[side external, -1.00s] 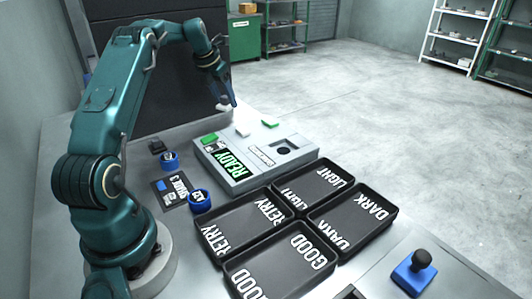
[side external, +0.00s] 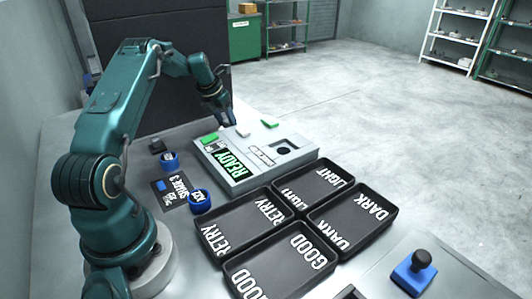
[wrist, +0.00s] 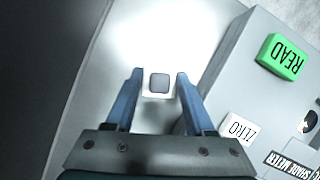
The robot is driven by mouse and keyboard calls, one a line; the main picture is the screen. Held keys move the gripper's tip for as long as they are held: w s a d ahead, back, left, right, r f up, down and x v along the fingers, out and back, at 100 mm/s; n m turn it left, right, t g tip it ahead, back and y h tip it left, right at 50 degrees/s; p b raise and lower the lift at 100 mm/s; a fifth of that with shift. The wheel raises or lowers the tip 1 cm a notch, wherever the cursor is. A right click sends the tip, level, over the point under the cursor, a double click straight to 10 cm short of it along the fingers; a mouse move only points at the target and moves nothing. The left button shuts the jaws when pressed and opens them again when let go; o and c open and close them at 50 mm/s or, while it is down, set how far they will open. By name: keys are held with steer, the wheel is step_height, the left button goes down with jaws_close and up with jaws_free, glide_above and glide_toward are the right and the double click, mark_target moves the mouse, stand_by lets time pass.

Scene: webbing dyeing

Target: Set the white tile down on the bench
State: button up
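The white tile (wrist: 147,92) has a grey square at its middle and sits between my fingertips in the wrist view. My gripper (wrist: 160,80) appears shut on it, with a finger against each side. In the side view my gripper (side external: 227,122) points down low behind the meter, at the far end of the bench (side external: 130,140). The tile is mostly hidden there. The wrist view shows bright bench (wrist: 185,35) around the tile; I cannot tell whether the tile touches it.
The grey shade meter (side external: 240,182), with its green READ button (wrist: 284,57) and white ZERO button (wrist: 236,127), stands close to my right finger. Black trays (side external: 365,212), blue-sided pots (side external: 200,203) and a blue stamp-like block (side external: 412,277) stand nearer. Bare bench lies beyond the meter.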

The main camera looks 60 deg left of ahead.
steer(key=shift+o, duration=0.7)
steer(key=shift+r, duration=0.2)
steer(key=v, duration=1.1)
steer(key=d+r+m, duration=0.6)
steer(key=d+m, duration=0.5)
steer(key=d, duration=0.2)
steer(key=s+d+m+h, duration=0.1)
steer(key=s+d+m, duration=0.6)
steer(key=d+m, duration=0.3)
steer(key=s+d+f+m+t, duration=0.1)
steer(key=s+d+m, duration=0.7)
steer(key=m, duration=1.1)
steer(key=shift+s+d+f+h, duration=0.2)
steer(key=shift+d+h, duration=0.2)
steer(key=shift+d, duration=0.8)
